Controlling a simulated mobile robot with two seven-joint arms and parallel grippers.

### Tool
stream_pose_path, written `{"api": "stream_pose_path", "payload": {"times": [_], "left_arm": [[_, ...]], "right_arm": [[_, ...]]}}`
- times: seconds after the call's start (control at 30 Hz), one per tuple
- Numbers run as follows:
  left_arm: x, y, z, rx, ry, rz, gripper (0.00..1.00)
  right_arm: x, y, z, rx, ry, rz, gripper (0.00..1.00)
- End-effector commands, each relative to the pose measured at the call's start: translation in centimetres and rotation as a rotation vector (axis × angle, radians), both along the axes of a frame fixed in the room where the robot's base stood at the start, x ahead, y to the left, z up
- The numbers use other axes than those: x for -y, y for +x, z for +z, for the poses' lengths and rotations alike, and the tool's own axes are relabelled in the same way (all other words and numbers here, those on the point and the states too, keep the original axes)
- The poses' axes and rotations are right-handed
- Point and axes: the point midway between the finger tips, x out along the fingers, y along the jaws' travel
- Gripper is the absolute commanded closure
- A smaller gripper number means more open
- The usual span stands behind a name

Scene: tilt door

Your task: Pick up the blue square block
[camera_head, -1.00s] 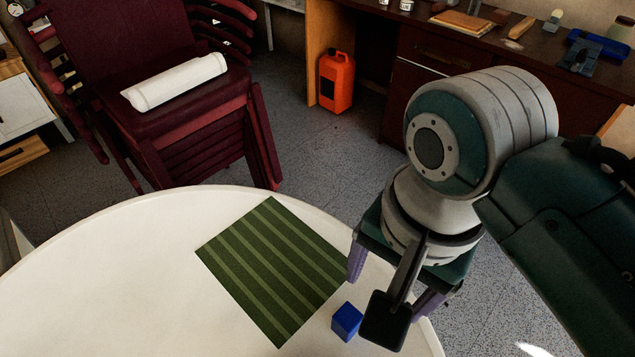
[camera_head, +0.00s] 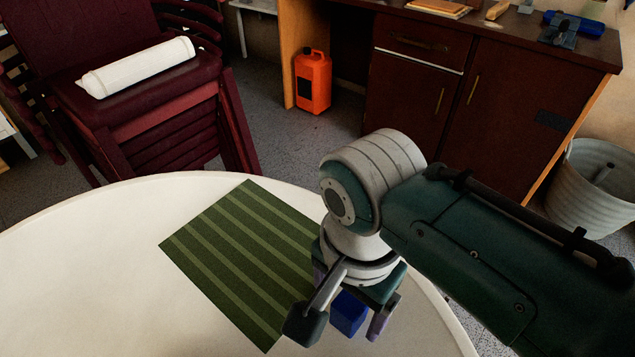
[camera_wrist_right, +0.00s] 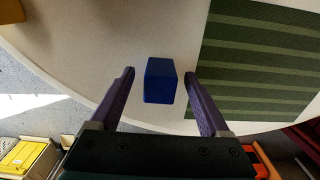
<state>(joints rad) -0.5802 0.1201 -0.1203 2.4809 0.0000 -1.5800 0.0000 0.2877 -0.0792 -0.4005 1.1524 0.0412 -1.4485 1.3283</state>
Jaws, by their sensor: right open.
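The blue square block (camera_head: 348,313) stands on the white round table (camera_head: 110,235), just right of the green striped mat (camera_head: 240,262). My right gripper (camera_head: 352,312) is over the block, pointing down, with its purple fingers apart. In the right wrist view the block (camera_wrist_right: 160,80) lies between the two open fingers (camera_wrist_right: 158,80), near their tips, with a gap on each side. Part of the block is hidden by my gripper in the head view. My left gripper is not in view.
The table's edge (camera_head: 440,300) curves close by on the right of the block. Stacked dark red chairs (camera_head: 160,120), an orange canister (camera_head: 313,85) and a brown cabinet (camera_head: 430,90) stand beyond the table. The left of the table is clear.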

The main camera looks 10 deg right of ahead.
Motion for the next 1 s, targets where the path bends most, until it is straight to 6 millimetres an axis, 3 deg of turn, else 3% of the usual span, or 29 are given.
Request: {"api": "stream_pose_path", "payload": {"times": [0.1, 0.33, 1.0], "left_arm": [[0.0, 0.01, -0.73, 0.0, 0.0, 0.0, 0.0], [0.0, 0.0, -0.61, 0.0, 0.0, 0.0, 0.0], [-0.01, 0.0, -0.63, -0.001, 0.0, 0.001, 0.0]], "right_arm": [[0.03, 0.0, -1.23, 0.0, 0.0, 0.0, 0.2], [0.03, 0.0, -1.18, 0.001, 0.001, 0.0, 0.2], [0.02, -0.02, -1.17, 0.0, 0.0, 0.001, 0.95]]}}
